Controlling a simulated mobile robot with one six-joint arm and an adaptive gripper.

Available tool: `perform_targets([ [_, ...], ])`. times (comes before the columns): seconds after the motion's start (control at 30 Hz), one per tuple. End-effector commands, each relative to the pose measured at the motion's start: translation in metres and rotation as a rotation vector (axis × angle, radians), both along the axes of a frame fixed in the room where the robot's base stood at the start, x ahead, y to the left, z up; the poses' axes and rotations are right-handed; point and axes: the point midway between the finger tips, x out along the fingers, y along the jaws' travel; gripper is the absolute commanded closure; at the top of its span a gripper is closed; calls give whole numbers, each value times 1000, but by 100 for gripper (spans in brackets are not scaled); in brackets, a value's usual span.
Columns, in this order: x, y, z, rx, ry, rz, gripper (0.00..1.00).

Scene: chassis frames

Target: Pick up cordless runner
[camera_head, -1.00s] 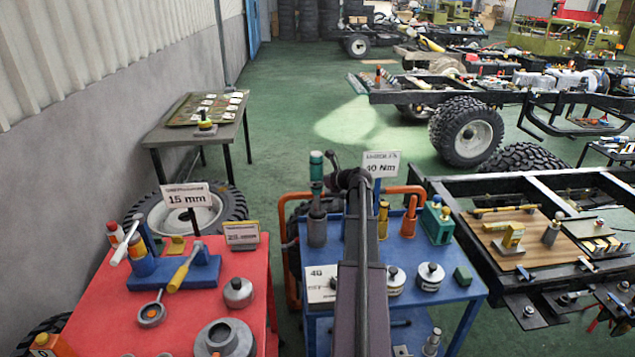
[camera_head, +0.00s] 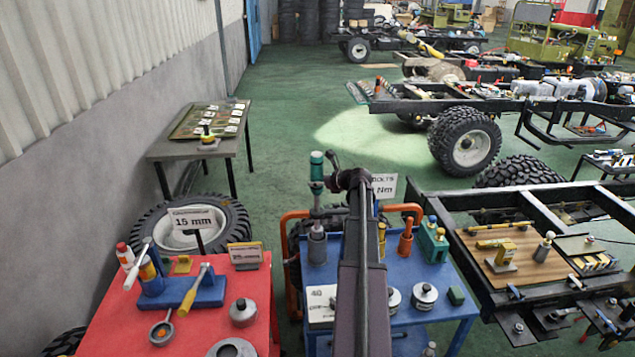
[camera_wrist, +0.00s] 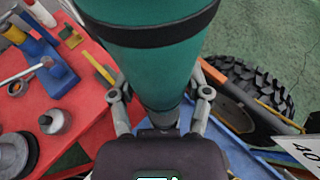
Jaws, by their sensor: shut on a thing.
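The cordless runner (camera_head: 316,167) is a teal, upright cylinder with a dark band and a grey lower shaft. It stands over a grey cylindrical holder (camera_head: 317,247) on the blue cart (camera_head: 415,255). I cannot tell whether its lower end is clear of the holder. My gripper (camera_head: 333,176) reaches it from the right at the end of my dark arm. In the wrist view the teal body (camera_wrist: 160,60) fills the upper middle, and my gripper (camera_wrist: 160,108) is shut on it, one finger on each side.
The blue cart also carries round grey pots (camera_head: 424,296), a green block and an orange rail. A chassis frame (camera_head: 540,320) is close on the right. Green floor (camera_head: 290,100) is free beyond.

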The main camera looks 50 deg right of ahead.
Motion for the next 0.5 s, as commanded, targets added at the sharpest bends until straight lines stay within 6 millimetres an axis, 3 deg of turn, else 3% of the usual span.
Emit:
perform_targets([
  [0.1, -1, -1, 19, 2, -2, -2, 99],
  [0.5, 0, -1, 49, 2, -2, -2, 99],
])
